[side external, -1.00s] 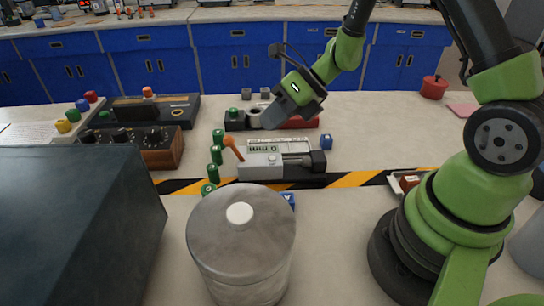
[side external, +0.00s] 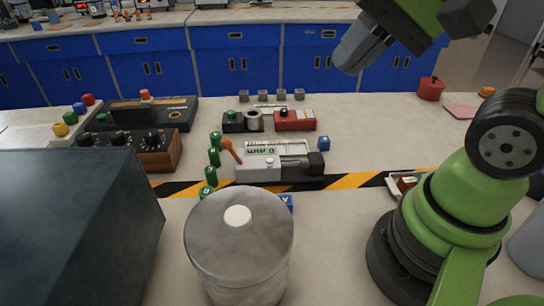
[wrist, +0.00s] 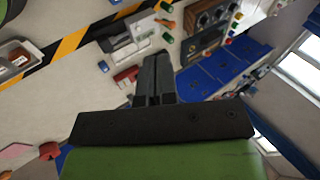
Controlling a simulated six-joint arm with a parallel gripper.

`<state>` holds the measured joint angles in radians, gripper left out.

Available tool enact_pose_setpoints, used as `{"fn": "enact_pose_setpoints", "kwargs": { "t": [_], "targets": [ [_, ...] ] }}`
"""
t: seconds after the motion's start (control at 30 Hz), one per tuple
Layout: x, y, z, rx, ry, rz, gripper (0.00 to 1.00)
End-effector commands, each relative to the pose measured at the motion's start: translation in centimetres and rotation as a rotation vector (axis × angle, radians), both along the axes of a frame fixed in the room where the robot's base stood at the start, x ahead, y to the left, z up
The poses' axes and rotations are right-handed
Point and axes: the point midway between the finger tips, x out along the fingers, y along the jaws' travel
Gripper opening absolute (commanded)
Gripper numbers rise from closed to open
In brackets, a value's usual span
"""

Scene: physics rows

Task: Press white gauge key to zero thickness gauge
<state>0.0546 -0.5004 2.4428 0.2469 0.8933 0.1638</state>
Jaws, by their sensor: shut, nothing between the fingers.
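The thickness gauge (side external: 293,168) is a grey and white device with a dark right end, lying mid-table near the striped tape. Its display (side external: 262,151) shows characters too small to read surely. A small pale key (side external: 267,162) shows on its front body. The gauge also shows in the wrist view (wrist: 130,42), beyond my fingers. My gripper (side external: 342,66) is shut and empty, high above the table's back edge, up and to the right of the gauge and well apart from it. In the wrist view its closed fingers (wrist: 155,62) point toward the table.
A red block (side external: 295,121) and a black block with a grey ring (side external: 240,122) stand behind the gauge. Several green cylinders (side external: 214,157) and an orange lever (side external: 231,150) are on its left. A lidded metal canister (side external: 240,245) stands in front. Table right of the gauge is mostly clear.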

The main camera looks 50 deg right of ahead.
Motion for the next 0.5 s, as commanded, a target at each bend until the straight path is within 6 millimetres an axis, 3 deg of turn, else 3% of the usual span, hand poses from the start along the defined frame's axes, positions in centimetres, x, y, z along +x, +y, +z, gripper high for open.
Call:
{"fn": "enact_pose_setpoints", "kwargs": {
  "t": [0.2, 0.5],
  "targets": [
    [-2.6, -1.4, 1.1, -0.275, -0.19, 0.222, 0.0],
    [-3.0, -1.7, 1.2, -0.329, -0.217, 0.26, 0.0]
  ]
}}
